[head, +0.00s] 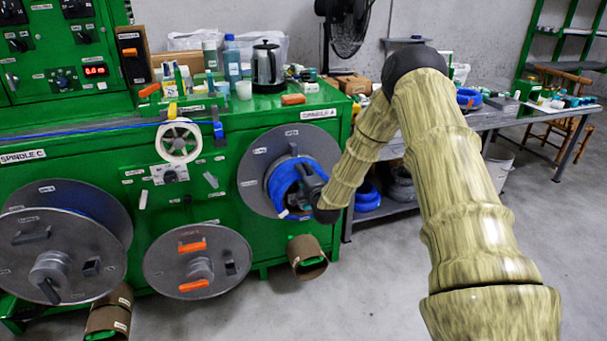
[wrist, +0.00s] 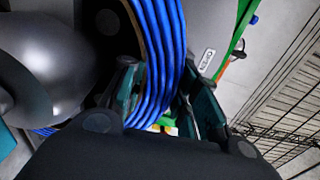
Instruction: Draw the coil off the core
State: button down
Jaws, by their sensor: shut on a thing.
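The blue cable coil (head: 281,184) sits around the core on the right-hand spindle, in front of a grey round flange (head: 253,172). In the wrist view the coil (wrist: 158,50) shows as several blue strands running down between my fingers. My gripper (wrist: 165,100) is shut on the coil, one dark finger on each side of the strands. In the head view my gripper (head: 305,190) is at the coil's right side and hides part of it. The core (wrist: 112,25) is partly in view at the left of the strands in the wrist view.
Grey reel flanges (head: 198,262) stand at the lower left on the green machine (head: 120,175). A brown cardboard tube (head: 307,257) is below the coil. A grey bench (head: 400,204) with blue coils on its lower shelf stands to the right. Open floor lies in front.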

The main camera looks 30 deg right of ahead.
jog(key=shift+v, duration=0.85)
dwell(1.6)
jog(key=p+v, duration=0.3)
jog(key=v, duration=1.4)
dwell(2.8)
jog(key=shift+s, duration=0.15)
